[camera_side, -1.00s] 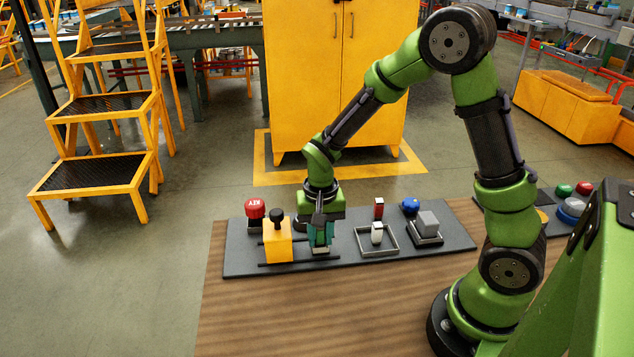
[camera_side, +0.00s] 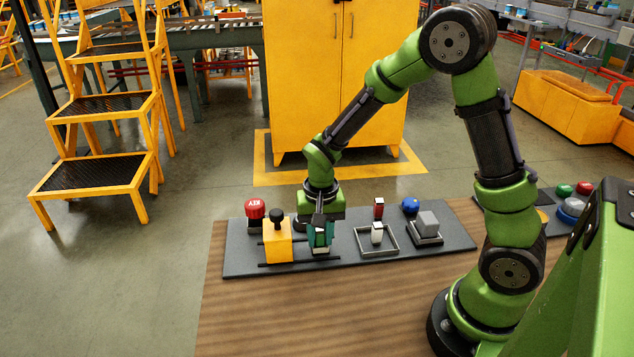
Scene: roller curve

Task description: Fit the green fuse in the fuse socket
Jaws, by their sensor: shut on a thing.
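My gripper (camera_side: 320,243) points straight down low over the dark grey board, just right of a yellow block. It is shut on a green-teal piece, which I take to be the green fuse (camera_side: 321,236); the fingers cover much of it, so its outline is hard to tell. Its lower end is close to the board, and I cannot tell whether it touches. I cannot make out the fuse socket for certain; the area under the gripper is hidden.
The board (camera_side: 240,262) lies on a wooden table. A yellow block (camera_side: 278,243) with a black knob stands close left, a red button (camera_side: 255,209) behind it. To the right are a square frame (camera_side: 394,250) around a white piece, a red piece (camera_side: 378,208), a blue knob (camera_side: 410,205) and a grey block (camera_side: 428,222).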

